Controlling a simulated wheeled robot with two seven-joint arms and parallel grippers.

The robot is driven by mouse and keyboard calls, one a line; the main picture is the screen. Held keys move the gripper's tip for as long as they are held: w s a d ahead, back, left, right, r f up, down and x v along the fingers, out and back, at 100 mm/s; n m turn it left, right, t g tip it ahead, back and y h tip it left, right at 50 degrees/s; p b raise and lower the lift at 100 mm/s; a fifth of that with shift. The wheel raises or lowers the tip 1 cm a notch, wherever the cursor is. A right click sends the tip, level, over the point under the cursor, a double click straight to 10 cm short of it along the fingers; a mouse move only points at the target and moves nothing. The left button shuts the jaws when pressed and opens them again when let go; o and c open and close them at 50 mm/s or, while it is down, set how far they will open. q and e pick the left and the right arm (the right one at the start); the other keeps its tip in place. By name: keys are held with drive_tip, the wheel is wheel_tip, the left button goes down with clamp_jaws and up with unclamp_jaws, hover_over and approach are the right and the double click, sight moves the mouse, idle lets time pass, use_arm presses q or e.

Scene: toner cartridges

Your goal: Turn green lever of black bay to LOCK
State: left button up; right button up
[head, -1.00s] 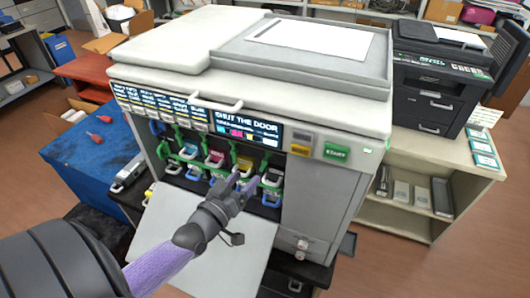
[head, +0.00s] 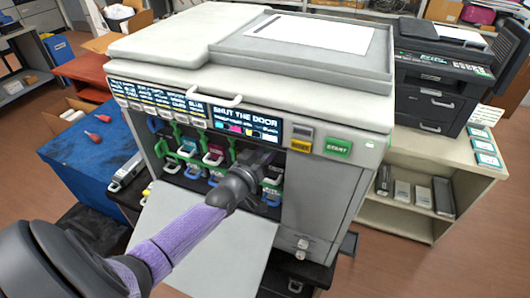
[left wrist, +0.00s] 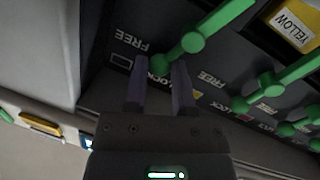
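The printer's front door (head: 205,232) is folded down, showing a row of colour bays with green levers. My left gripper (head: 262,160) reaches into the opening at the rightmost bay and covers much of that bay in the head view. In the left wrist view the fingers (left wrist: 162,82) are apart, with a green lever (left wrist: 215,27) just beyond them. The lever's round end lies in front of the gap, near a FREE label (left wrist: 132,40) and a partly covered LOCK label (left wrist: 158,76). I cannot tell whether the fingers touch it. My right gripper is not in view.
More green levers (left wrist: 272,88) stand close beside the gripper, and a YELLOW label (left wrist: 294,26) shows near them. The printer screen (head: 245,118) reads SHUT THE DOOR. A blue table (head: 90,150) is at left, a shelf unit (head: 450,170) at right.

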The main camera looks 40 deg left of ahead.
use_arm(q)
drive_tip(key=shift+c, duration=1.2)
clamp_jaws()
drive_tip(key=shift+s+a+f+n+b, duration=0.1)
drive_tip(key=shift+a+f+n+b, duration=0.15)
drive_tip(key=shift+n+b, duration=0.4)
drive_tip(key=shift+a+r+n+t, duration=0.25)
drive_tip(key=shift+n+t, duration=0.05)
drive_tip(key=shift+n, duration=0.75)
drive_tip(key=o, duration=0.9)
unclamp_jaws()
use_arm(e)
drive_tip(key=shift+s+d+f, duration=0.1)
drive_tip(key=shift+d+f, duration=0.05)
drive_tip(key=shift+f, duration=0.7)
